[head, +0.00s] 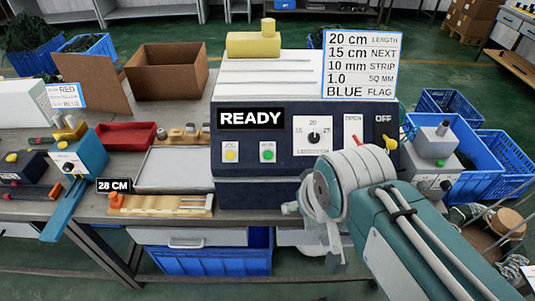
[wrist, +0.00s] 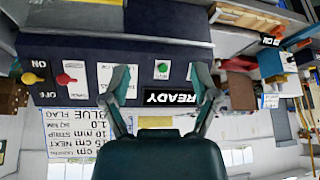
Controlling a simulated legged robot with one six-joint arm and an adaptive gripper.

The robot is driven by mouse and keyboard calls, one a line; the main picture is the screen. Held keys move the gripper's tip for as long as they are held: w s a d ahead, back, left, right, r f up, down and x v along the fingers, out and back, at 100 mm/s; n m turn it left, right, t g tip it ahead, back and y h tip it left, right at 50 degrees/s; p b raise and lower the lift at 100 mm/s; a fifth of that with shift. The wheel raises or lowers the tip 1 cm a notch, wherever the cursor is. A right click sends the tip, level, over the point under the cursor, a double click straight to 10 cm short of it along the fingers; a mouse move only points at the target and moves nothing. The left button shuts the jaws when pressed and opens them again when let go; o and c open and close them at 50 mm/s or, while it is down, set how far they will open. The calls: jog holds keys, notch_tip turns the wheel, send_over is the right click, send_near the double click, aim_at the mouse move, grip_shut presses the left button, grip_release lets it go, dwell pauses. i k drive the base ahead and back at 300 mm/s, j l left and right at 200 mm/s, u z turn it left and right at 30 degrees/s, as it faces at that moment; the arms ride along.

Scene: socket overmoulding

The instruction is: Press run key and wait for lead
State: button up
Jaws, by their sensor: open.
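The dark blue machine (head: 255,191) stands on the bench with a READY display (head: 251,118). Its green run key (head: 267,151) is beside the yellow JOG key (head: 230,151). My gripper (wrist: 162,70) is open and empty, facing the panel. In the wrist view, which is upside down, the green key (wrist: 162,67) shows between the spread fingertips, with a gap in front of it. The yellow key is hidden there, probably behind a finger. In the head view my arm reaches in from the lower right. No cut lead is clearly visible at the machine.
A settings card (head: 362,64), a dial (head: 313,137), a red knob (head: 357,141) and a yellow ON/OFF switch (head: 389,142) lie right of the keys. A wooden fixture (head: 160,205), red tray (head: 127,135) and blue device (head: 80,155) stand left. Blue crates (head: 500,160) are at right.

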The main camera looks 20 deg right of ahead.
aim_at(268, 155)
jog(key=j+z, duration=0.2)
jog(key=j, duration=0.3)
jog(key=k+j+z, duration=0.2)
jog(key=j, duration=0.3)
jog(key=j+z, duration=0.15)
jog(key=j, duration=0.35)
